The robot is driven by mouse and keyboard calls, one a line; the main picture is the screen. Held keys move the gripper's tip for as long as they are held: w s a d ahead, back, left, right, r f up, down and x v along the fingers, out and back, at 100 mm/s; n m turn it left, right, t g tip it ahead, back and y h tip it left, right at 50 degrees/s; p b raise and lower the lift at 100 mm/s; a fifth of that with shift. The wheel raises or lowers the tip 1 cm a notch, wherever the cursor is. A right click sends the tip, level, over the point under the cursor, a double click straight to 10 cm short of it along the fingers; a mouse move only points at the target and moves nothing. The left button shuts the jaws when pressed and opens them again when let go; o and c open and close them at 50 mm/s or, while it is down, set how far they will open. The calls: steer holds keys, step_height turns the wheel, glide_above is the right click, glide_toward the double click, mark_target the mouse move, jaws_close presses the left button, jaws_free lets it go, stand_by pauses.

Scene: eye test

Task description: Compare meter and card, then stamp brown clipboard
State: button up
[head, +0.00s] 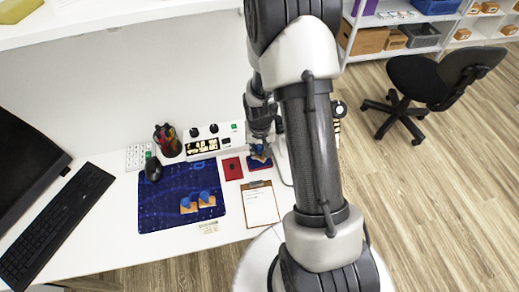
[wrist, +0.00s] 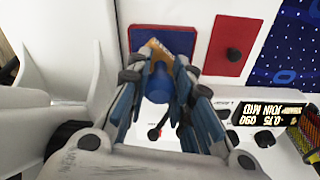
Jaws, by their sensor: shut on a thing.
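My gripper (head: 261,150) is shut on a blue-handled stamp (wrist: 160,84) with an orange-brown base. In the wrist view my gripper (wrist: 158,70) holds it over a dark blue ink pad (wrist: 180,40) with a red edge; I cannot tell whether they touch. The white meter (head: 230,129) stands at the wall; its lit display (wrist: 270,113) is upside down in the wrist view, with small figures like -0.75 and 090. The brown clipboard (head: 259,184) lies in front of the pad with a printed sheet. A small pale card (head: 209,227) lies at the mat's front edge.
Two blue-and-orange blocks, perhaps stamps (head: 187,206), (head: 207,199), stand on the blue mat (head: 155,211). A red plate (head: 232,168) with a dark knob lies between mat and pad. A pen cup (head: 167,141), dark bottle (head: 153,168) and keyboard (head: 53,222) are left.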

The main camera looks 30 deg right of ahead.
mark_target(259, 145)
steer(key=shift+r+p, duration=1.55)
steer(key=shift+r, duration=0.85)
